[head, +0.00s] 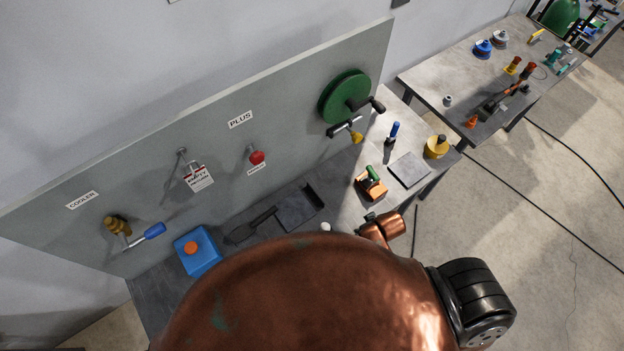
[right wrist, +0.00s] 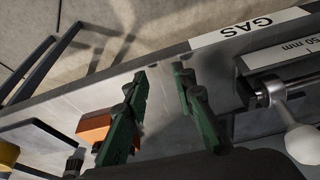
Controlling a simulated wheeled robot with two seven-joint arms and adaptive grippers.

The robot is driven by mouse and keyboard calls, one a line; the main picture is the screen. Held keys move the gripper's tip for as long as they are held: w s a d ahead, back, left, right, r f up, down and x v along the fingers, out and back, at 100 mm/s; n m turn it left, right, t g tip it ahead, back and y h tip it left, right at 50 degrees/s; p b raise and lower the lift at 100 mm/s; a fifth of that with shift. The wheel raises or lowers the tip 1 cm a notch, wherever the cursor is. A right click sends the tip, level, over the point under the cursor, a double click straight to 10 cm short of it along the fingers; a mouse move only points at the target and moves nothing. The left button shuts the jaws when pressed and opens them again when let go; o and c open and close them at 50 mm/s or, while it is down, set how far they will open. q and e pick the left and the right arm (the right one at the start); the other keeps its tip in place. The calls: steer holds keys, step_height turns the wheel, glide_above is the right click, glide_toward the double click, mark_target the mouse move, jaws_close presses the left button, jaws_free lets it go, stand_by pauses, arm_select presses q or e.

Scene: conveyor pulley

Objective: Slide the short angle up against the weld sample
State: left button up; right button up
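My right gripper (right wrist: 160,75) shows in the right wrist view with its two green fingers apart over a bare grey surface. I see nothing between them. The left finger overlaps an orange block (right wrist: 93,130) and hides part of it. In the head view, an orange block (head: 371,189) with green and black parts stands on the light bench, and a copper part of my arm hides the area in front of it. I cannot clearly make out the short angle or the weld sample. A flat grey plate (head: 409,170) lies beside the block. My left gripper is not visible.
A yellow pot (head: 437,147), a blue-topped tool (head: 393,132) and a green wheel (head: 345,97) on the panel are near the block. A white-knobbed lever (right wrist: 300,142) stands right of my fingers in the right wrist view.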

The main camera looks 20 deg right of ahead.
steer(key=s+d+f+m+h, duration=0.1)
steer(key=s+d+f+m, duration=0.1)
steer(key=s+d+f, duration=0.15)
steer(key=s+f+g+b, duration=0.1)
steer(key=s+f+b, duration=0.35)
steer(key=f, duration=1.05)
steer(key=s+f+g+b, duration=0.1)
steer(key=s+f+b, duration=0.4)
steer(key=f, duration=1)
arm_select(q)
step_height(320, 180, down, 13)
steer(key=b, duration=0.3)
steer(key=shift+s, duration=0.45)
arm_select(e)
steer(key=s+f, duration=1.4)
steer(key=s, duration=0.1)
steer(key=shift+s+d+f+n+g, duration=0.2)
steer(key=shift+s+f+n+g, duration=0.1)
steer(key=shift+f, duration=0.05)
